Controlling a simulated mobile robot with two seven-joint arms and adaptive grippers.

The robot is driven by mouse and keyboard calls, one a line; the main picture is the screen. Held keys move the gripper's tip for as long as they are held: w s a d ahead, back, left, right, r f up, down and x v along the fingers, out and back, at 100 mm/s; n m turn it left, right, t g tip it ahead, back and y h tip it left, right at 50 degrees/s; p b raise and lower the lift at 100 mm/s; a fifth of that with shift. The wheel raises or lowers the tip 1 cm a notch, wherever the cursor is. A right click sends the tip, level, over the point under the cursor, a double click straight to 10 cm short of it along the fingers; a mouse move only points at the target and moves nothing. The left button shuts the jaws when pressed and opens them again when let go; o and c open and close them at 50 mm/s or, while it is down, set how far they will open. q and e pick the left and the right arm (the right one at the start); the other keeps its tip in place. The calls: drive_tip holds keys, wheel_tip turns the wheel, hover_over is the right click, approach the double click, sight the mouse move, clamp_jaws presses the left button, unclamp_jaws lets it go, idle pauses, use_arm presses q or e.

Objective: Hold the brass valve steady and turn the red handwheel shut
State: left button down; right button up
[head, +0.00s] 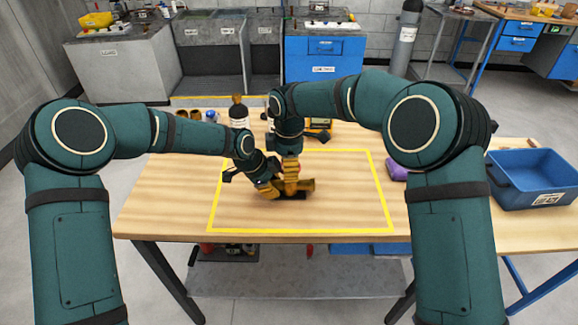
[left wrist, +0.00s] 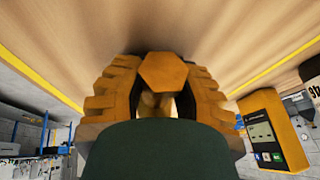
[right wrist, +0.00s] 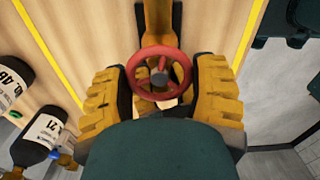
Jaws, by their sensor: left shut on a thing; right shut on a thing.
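The brass valve (head: 305,184) is in the middle of the yellow-outlined area on the table, mostly hidden by my grippers in the head view. My left gripper (head: 266,188) is shut on the valve body from the left; its hexagonal brass end (left wrist: 162,72) shows between the fingers in the left wrist view. My right gripper (head: 291,185) comes down from above. In the right wrist view the red handwheel (right wrist: 158,74) sits between the fingers, which are shut on its rim. The brass body (right wrist: 158,20) shows beyond the wheel. How far the wheel is turned cannot be told.
Dark bottles (head: 238,112) with white labels and a yellow meter (head: 318,126) stand at the table's back edge. A purple cloth (head: 396,172) lies right of the yellow outline (head: 300,231). A blue bin (head: 535,180) is at the far right. The front of the outlined area is clear.

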drive_tip(key=shift+m, duration=0.5)
drive_tip(key=o, duration=1.2)
drive_tip(key=shift+r, duration=0.1)
wheel_tip(320, 180, up, 12)
drive_tip(key=shift+f, duration=0.1)
